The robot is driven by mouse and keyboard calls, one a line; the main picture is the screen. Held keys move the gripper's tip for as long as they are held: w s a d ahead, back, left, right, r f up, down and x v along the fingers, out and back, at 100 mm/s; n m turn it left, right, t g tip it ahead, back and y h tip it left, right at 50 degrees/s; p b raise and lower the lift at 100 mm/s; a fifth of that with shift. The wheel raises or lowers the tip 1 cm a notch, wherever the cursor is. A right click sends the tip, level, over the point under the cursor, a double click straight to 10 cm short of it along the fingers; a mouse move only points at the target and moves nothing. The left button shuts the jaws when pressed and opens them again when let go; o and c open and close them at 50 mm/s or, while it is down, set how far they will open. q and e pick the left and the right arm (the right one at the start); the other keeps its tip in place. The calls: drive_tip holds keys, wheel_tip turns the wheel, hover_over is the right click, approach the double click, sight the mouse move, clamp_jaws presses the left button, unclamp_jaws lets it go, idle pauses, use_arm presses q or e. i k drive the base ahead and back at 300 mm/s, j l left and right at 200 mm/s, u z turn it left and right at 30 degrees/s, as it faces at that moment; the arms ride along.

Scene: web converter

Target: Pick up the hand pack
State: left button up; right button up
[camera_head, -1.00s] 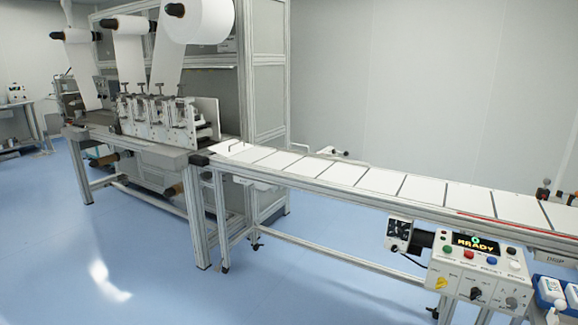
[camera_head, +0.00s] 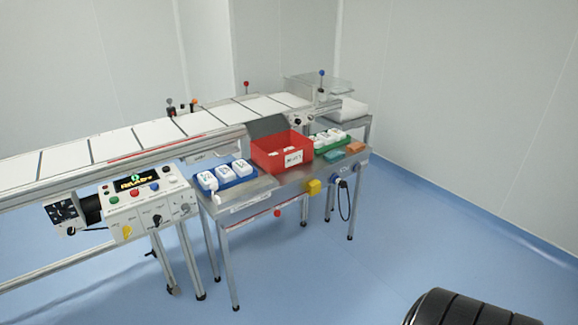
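I cannot tell for certain which thing is the hand pack. On a steel table (camera_head: 258,190) in the middle, a blue tray (camera_head: 238,180) holds 3 white packs (camera_head: 224,173). Right of the bin, a green tray (camera_head: 320,151) holds several white items. Neither of my grippers is in view.
A conveyor (camera_head: 120,150) with white sheets runs behind the table. A control box (camera_head: 148,205) with buttons hangs at its front. Teal (camera_head: 334,155) and orange (camera_head: 355,147) blocks lie at the table's right end.

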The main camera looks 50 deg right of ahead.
sight(224, 172)
drive_tip(key=z, duration=1.05)
drive_tip(key=i, duration=0.3)
drive_tip(key=j+u, duration=0.05)
